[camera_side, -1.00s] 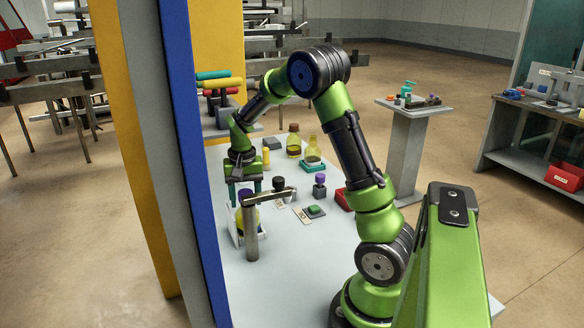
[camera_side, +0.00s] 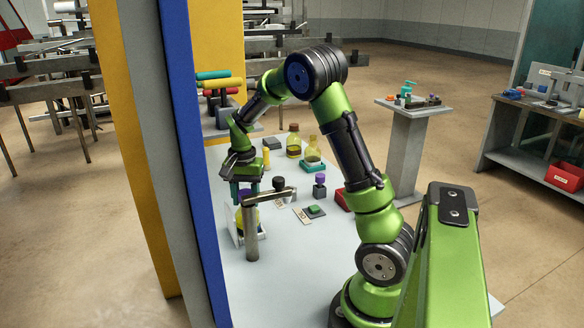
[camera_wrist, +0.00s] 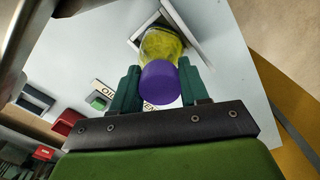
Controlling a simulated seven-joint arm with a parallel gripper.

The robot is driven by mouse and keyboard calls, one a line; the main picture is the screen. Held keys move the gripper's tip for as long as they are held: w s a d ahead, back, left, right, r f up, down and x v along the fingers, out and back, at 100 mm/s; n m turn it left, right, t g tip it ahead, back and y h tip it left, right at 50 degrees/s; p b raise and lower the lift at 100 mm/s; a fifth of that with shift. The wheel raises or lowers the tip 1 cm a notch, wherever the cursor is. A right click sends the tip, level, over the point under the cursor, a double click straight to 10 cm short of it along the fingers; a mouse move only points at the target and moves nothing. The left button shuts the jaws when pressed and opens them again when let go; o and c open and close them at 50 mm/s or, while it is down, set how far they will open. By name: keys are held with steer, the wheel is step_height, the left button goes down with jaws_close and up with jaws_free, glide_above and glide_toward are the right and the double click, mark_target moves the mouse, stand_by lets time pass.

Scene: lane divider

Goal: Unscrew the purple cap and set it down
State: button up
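The purple cap (camera_wrist: 158,83) sits at the neck end of a flask with yellow contents (camera_wrist: 162,45). In the side view the cap (camera_side: 245,193) is between my fingers, above the yellow flask (camera_side: 243,221). My gripper (camera_wrist: 158,90) has one dark green finger on each side of the cap, and both appear to touch it. My gripper (camera_side: 244,190) points down in the side view. The flask stands in a pale holder (camera_side: 262,234). A metal post hides part of the flask, and I cannot tell whether the cap is still seated.
A metal post with a side arm (camera_side: 251,235) stands just in front of the flask. A green button (camera_side: 314,210), a black knob (camera_side: 279,183), a small purple-topped item (camera_side: 320,180) and other flasks (camera_side: 293,146) are to the right. The table front (camera_side: 290,275) is clear.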

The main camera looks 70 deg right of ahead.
steer(key=shift+c, duration=1.1)
steer(key=shift+n, duration=0.9)
steer(key=shift+n, duration=0.8)
steer(key=shift+n, duration=0.8)
